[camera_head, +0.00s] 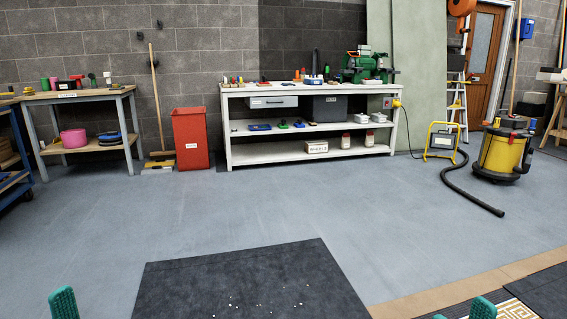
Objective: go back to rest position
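The teal finger of my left gripper (63,303) shows at the bottom left edge, upright over the grey floor. Its other finger is out of view, so I cannot tell how far it is open. My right gripper (461,313) shows at the bottom right edge as two teal fingertips with a gap between them. I see nothing held between those tips. Both arms are below the picture.
A dark mat (240,280) with small white bits lies in front. A white workbench (300,155) stands at the back wall, with a red bin (190,138) to its left. A yellow vacuum (500,155) and its hose are at the right. The grey floor between is clear.

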